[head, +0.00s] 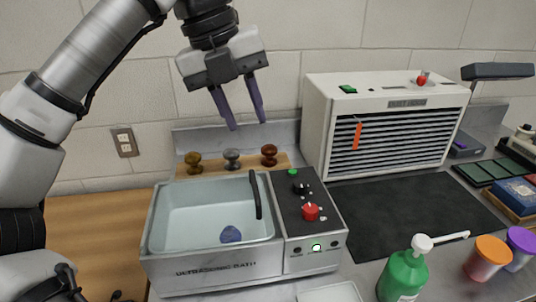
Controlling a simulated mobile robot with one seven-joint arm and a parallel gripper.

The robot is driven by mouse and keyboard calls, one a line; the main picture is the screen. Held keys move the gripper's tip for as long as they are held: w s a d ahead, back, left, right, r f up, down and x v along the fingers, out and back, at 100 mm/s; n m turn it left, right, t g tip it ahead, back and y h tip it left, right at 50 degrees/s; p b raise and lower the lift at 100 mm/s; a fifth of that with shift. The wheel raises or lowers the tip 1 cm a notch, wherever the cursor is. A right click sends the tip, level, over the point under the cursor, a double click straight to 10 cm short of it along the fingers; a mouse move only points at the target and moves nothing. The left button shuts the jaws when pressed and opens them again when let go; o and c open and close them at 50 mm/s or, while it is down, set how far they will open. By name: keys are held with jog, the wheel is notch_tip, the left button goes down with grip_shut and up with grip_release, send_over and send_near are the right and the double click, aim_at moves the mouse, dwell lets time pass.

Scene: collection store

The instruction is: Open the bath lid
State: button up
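The ultrasonic bath (215,268) is a grey-white box on the bench, with a pale blue-green tank at its left. A black bar handle (256,195) runs along the tank's right edge, beside the control panel. The bath lid appears see-through. I can make out the tank interior and a small blue object (231,234) inside, but cannot clearly tell the lid's outline or angle. My gripper (247,124) hangs above and behind the bath, fingers pointing down and apart, with nothing between them. It is well clear of the handle.
Three knobs (232,159) stand on a wooden strip behind the tank. The panel has a red knob (311,211) and a green light. A white vented cabinet (385,125) stands at the right behind a dark mat (400,215). A green pump bottle (403,275) and lidded cups (487,258) stand front right.

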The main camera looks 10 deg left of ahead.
aim_at(254, 185)
jog(key=shift+n+g+y, duration=0.3)
jog(key=shift+n+y, duration=0.2)
jog(key=shift+y, duration=0.1)
jog(key=f, duration=0.4)
jog(key=f+p, duration=0.1)
jog(key=f, duration=0.4)
jog(key=w+f+p, duration=0.1)
jog(key=f, duration=0.3)
jog(key=shift+w+d+f, duration=0.1)
jog(key=shift+d+f, duration=0.2)
grip_shut()
